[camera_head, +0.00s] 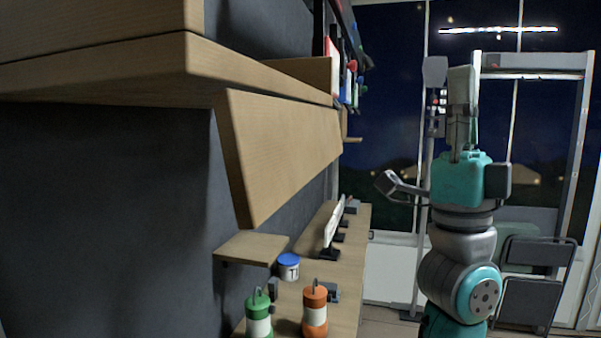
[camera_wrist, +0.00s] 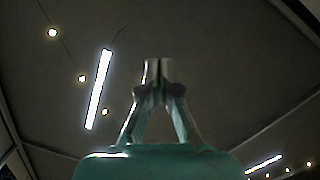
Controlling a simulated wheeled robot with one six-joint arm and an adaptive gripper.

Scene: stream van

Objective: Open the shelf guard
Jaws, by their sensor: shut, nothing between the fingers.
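The shelf guard looks to be the pale wooden panel (camera_head: 285,150) below the upper shelf (camera_head: 100,65) in the head view. It slants against the dark wall, and I cannot tell how its top edge is joined or how far it is swung. What lies behind it is hidden. My gripper (camera_head: 462,75) is to the right of the panel, well apart from it, pointing up with its fingers together. In the wrist view my gripper (camera_wrist: 158,70) is shut and empty against the ceiling. The panel does not show in the wrist view.
Below the panel, a counter (camera_head: 348,260) holds a green bottle (camera_head: 258,315), an orange bottle (camera_head: 315,310) and a blue-lidded jar (camera_head: 288,267). A small wooden ledge (camera_head: 252,248) juts out beside them. A folding chair (camera_head: 530,285) stands behind my arm at the right.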

